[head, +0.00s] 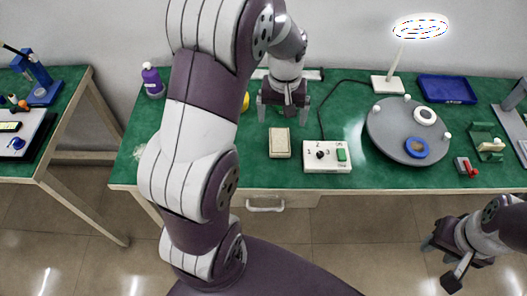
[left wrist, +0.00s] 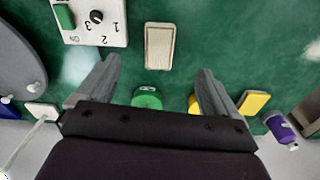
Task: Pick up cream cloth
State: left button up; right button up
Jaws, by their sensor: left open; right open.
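The cream cloth (head: 279,142) looks like a small folded rectangular pad lying flat on the green table. It also shows in the left wrist view (left wrist: 159,46), at the top centre just beyond the fingertips. My left gripper (head: 283,110) is open and empty, pointing down behind the cloth, apart from it. In the left wrist view its two fingers (left wrist: 158,72) are spread wide. My right gripper (head: 438,263) is open and empty, low at the right, off the table's front edge.
A white switch box (head: 327,156) stands close right of the cloth. A round grey platform (head: 388,140), lamp (head: 388,84) and blue tray (head: 447,90) are farther right. A green round item (left wrist: 147,97) and yellow block (left wrist: 254,102) lie near my left gripper. A purple bottle (head: 152,80) stands left.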

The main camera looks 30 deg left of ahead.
aim_at(279, 140)
pick_arm(q)
jog(key=shift+n, duration=0.8)
jog(key=w+f, duration=0.1)
jog(key=f, duration=0.3)
jog(key=w+a+f, duration=0.1)
jog(key=f, duration=0.4)
jog(key=w+f, duration=0.1)
jog(key=f, duration=0.4)
jog(key=shift+a+f, duration=0.1)
jog(key=shift+a, duration=0.2)
jog(key=c, duration=1.1)
